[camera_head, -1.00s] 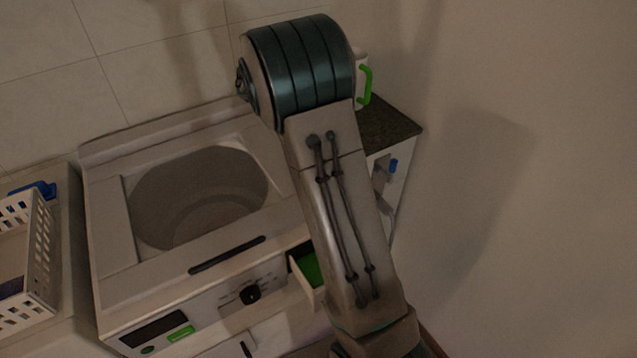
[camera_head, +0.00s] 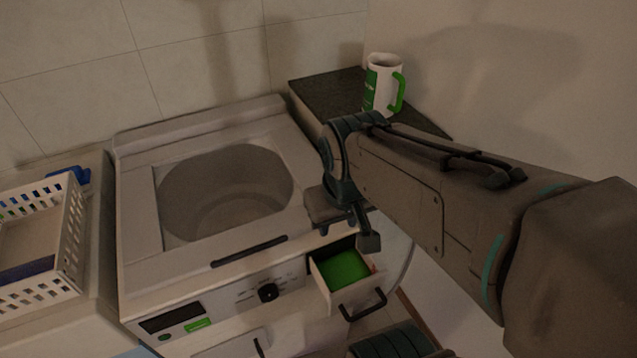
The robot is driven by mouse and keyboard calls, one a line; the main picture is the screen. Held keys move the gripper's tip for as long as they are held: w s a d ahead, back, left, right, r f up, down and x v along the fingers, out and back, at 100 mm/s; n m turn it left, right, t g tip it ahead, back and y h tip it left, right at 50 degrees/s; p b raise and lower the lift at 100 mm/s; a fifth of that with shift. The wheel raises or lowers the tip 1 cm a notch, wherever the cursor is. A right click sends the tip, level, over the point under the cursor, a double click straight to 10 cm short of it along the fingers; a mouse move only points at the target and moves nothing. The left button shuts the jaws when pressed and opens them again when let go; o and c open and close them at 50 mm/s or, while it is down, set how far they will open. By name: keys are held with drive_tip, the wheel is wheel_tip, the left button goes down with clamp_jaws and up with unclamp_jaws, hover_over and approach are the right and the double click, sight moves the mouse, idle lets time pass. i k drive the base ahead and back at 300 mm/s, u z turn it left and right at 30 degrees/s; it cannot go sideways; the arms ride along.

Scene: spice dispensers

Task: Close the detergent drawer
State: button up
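The detergent drawer (camera_head: 364,296) sticks out from the right end of the washing machine's (camera_head: 201,262) front panel. It is pulled open, with a green inside (camera_head: 344,268) and a dark bar handle on its front. My gripper (camera_head: 346,232) is above the drawer, near the machine's front right corner. One dark finger hangs over the drawer's back right part. I cannot tell whether it touches the drawer. The fingers look spread apart with nothing between them.
A dark counter (camera_head: 318,92) stands behind at the right, with a white and green mug (camera_head: 383,84) on it. A white basket (camera_head: 72,240) stands on the surface at the left. The wall closes off the right side. The space in front of the drawer looks partly free.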

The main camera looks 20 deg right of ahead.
sight(346, 280)
drive_tip(key=z, duration=0.85)
drive_tip(key=k, duration=1.7)
drive_tip(key=u, duration=1)
drive_tip(key=i, duration=0.5)
drive_tip(key=z, duration=0.05)
